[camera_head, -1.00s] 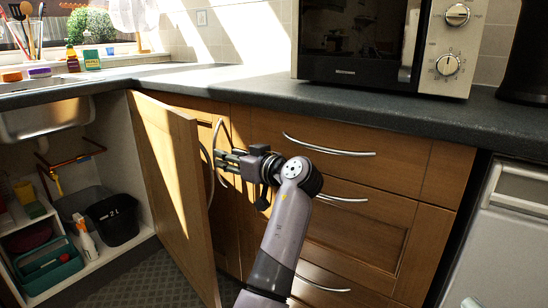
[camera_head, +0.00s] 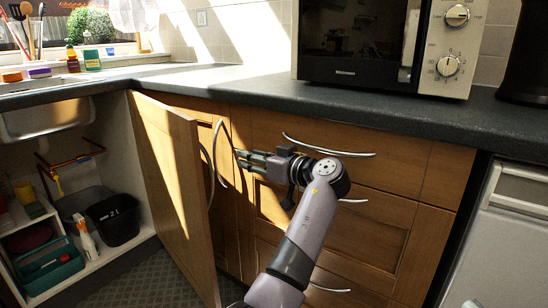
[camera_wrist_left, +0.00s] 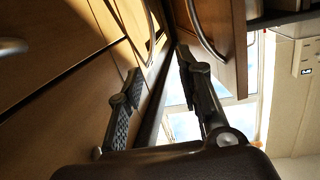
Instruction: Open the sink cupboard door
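The sink cupboard door (camera_head: 178,195), a wooden panel, stands swung wide open in the head view, showing the cupboard inside (camera_head: 95,175). A curved metal handle (camera_head: 207,165) shows at its right side. In the wrist view a curved handle (camera_wrist_left: 207,35) is on a wooden panel beyond the fingers. My left gripper (camera_head: 241,158) is to the right of the door, in front of the drawer unit. Its fingers are apart with nothing between them, as the wrist view also shows (camera_wrist_left: 160,80). It appears clear of the door handle. My right gripper is not seen.
A neighbouring narrow door has its own handle (camera_head: 218,150), close to my fingertips. Drawers with bar handles (camera_head: 330,148) lie behind my arm. Inside the cupboard are a black bucket (camera_head: 114,220) and a green caddy (camera_head: 50,268). The dark worktop (camera_head: 300,108) overhangs above.

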